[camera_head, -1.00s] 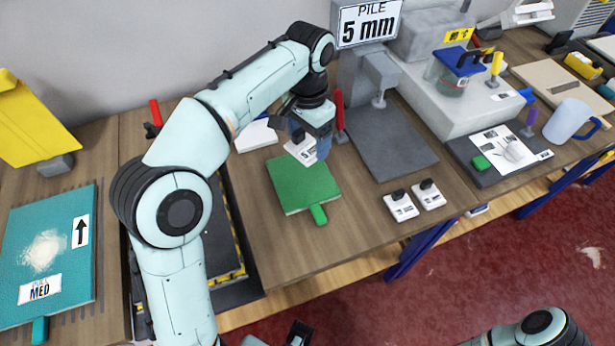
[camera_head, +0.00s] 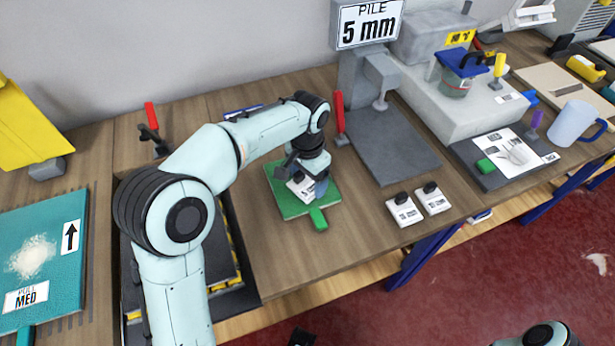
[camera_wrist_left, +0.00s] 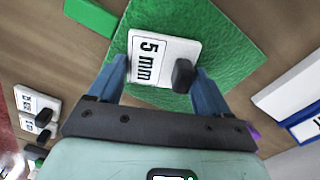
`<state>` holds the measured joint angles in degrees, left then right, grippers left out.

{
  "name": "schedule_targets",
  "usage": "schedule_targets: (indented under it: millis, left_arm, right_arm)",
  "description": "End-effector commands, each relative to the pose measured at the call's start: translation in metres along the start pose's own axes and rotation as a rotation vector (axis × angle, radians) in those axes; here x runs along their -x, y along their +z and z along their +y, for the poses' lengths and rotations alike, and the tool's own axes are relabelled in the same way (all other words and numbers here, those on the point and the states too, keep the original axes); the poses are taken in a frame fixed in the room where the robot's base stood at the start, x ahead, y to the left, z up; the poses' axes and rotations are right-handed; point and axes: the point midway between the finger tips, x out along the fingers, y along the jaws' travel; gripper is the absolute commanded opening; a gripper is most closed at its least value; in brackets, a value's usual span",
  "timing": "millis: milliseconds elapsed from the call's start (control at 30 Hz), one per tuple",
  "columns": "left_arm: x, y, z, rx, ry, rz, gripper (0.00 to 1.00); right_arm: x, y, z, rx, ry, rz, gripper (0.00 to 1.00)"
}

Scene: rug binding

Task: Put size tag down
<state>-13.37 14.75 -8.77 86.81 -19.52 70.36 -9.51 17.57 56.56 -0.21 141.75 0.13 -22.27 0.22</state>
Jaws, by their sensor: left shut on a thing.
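The size tag (camera_wrist_left: 150,62) is a white plate marked "5 mm" with a black knob. In the left wrist view it lies between the two blue fingers of my left gripper (camera_wrist_left: 158,90), which is shut on it. The tag is over the green mat (camera_wrist_left: 215,35); I cannot tell whether it touches it. In the head view the tag (camera_head: 301,187) and my left gripper (camera_head: 308,188) are over the green mat (camera_head: 290,208) on the bench. My right gripper cannot be made out.
Two more white tags with black knobs (camera_head: 404,211) (camera_head: 433,199) stand at the bench's front edge. The grey stand (camera_head: 385,140) with the "5 mm" pile sign is behind right. A teal mat (camera_head: 50,255) lies at left. Bare wood (camera_head: 345,235) is free right of the green mat.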

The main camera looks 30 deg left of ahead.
Motion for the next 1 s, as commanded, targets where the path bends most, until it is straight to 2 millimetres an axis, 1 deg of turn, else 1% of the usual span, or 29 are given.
schedule_targets:
  millis: [200, 233, 300, 533, 667, 767, 1000]
  left_arm:
    - [-0.003, 0.0, 0.0, 0.0, 0.0, 0.0, 0.49]
    - [-0.003, 0.0, 0.0, 0.0, 0.0, 0.0, 0.82]
    - [-0.003, 0.0, 0.0, 0.0, 0.0, 0.0, 1.0]
    - [-0.002, 0.0, 0.0, 0.0, 0.0, 0.0, 1.0]
    - [0.007, 0.0, 0.0, 0.0, 0.0, 0.001, 1.0]
    - [0.024, -0.001, -0.001, 0.001, -0.001, 0.003, 1.0]
    - [0.078, -0.001, 0.0, 0.0, -0.001, 0.004, 1.0]
  right_arm:
    - [-0.001, -0.001, 0.0, 0.0, 0.0, 0.001, 0.49]
    - [-0.001, -0.001, 0.0, 0.0, 0.0, 0.002, 0.49]
    - [-0.001, -0.001, 0.0, 0.0, 0.0, 0.002, 0.49]
    - [0.0, 0.0, 0.0, 0.0, 0.0, 0.002, 0.49]
    - [0.002, 0.0, -0.001, 0.0, 0.0, -0.001, 0.49]
    - [0.005, 0.001, -0.001, 0.0, 0.001, -0.003, 0.49]
    - [0.016, 0.001, -0.005, 0.001, 0.0, -0.001, 0.49]
